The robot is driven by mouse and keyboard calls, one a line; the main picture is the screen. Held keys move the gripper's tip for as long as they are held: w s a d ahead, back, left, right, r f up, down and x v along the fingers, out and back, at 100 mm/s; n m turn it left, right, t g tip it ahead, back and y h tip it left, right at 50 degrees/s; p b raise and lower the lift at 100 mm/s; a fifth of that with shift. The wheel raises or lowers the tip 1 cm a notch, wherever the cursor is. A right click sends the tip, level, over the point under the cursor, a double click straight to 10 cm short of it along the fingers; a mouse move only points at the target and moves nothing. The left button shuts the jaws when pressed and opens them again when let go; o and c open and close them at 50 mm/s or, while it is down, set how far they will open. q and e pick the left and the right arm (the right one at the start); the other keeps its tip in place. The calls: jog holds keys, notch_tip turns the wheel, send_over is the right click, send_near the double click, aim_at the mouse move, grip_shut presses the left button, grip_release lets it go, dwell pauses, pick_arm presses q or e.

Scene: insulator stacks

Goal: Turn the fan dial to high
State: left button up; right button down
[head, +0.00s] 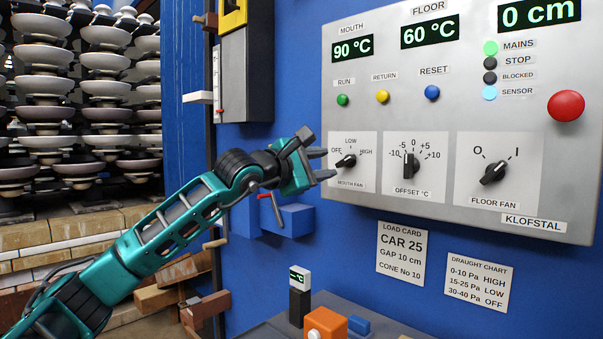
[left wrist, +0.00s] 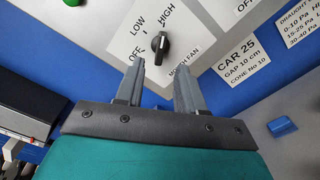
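The mouth fan dial (head: 346,161) is a black knob on a white plate marked OFF, LOW and HIGH, at the lower left of the grey panel. It also shows in the left wrist view (left wrist: 161,47), where its long grip lies roughly in line with the word HIGH; which end is the pointer is hard to make out. My left gripper (head: 322,163) is open and empty just left of the dial. In the left wrist view its two fingertips (left wrist: 160,68) stand apart below the knob, with the knob ahead of the gap. My right gripper is not in view.
The panel (head: 470,115) also carries an offset dial (head: 409,166), a floor fan dial (head: 493,173), small buttons and a red button (head: 566,106). A blue block (head: 289,220) sits below my left gripper. Stacked insulators (head: 42,85) stand at left.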

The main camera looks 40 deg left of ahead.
pick_arm(q)
jog(key=s+b, duration=0.1)
jog(key=s, duration=0.5)
jog(key=shift+a+b, duration=0.2)
jog(key=shift+b, duration=0.2)
jog(key=shift+s, duration=0.1)
